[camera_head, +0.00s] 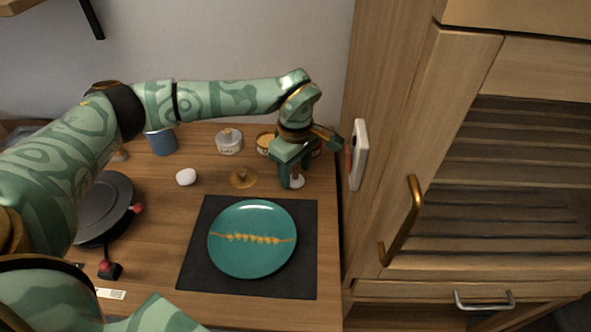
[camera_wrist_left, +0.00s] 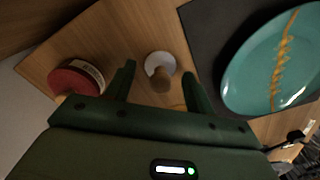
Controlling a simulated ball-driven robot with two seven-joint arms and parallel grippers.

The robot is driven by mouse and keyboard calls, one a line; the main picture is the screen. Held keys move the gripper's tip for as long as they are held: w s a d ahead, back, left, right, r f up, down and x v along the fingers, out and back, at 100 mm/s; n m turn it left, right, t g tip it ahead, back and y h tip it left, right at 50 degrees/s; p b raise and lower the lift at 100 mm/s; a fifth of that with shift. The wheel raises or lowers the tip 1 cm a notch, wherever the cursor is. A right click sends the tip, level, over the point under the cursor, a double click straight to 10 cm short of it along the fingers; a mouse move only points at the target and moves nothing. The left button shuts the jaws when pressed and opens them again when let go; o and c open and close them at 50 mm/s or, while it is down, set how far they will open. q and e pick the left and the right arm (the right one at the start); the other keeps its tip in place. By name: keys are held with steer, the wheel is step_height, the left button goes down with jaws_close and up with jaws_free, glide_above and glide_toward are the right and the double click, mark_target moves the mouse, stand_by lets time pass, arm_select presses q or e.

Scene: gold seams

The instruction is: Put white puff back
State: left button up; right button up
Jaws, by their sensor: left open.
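A small white piece with a brown knob-like handle (camera_wrist_left: 160,64), which looks like the white puff, stands on the table. It shows partly under my left gripper in the head view (camera_head: 297,183). My left gripper (camera_head: 292,176) points down over it, open. In the left wrist view the piece lies between the two fingers (camera_wrist_left: 159,74), with gaps on both sides. A separate plain white lump (camera_head: 186,177) lies on the table to the left. My right gripper is not in view.
A teal plate (camera_head: 250,262) with a gold seam lies on a dark mat (camera_head: 306,275). Behind are a white jar (camera_head: 229,143), an open gold-coloured jar (camera_head: 265,142) and a blue cup (camera_head: 161,142). A red-topped jar (camera_wrist_left: 77,79) and a brass lid (camera_head: 243,179) flank the gripper. A tall cabinet (camera_head: 400,120) bounds the right.

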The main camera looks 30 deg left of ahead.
mark_target(295, 168)
arm_select(q)
step_height(295, 168, up, 12)
steer(key=p, duration=0.2)
steer(key=shift+f+p, duration=0.25)
steer(key=shift+p, duration=0.15)
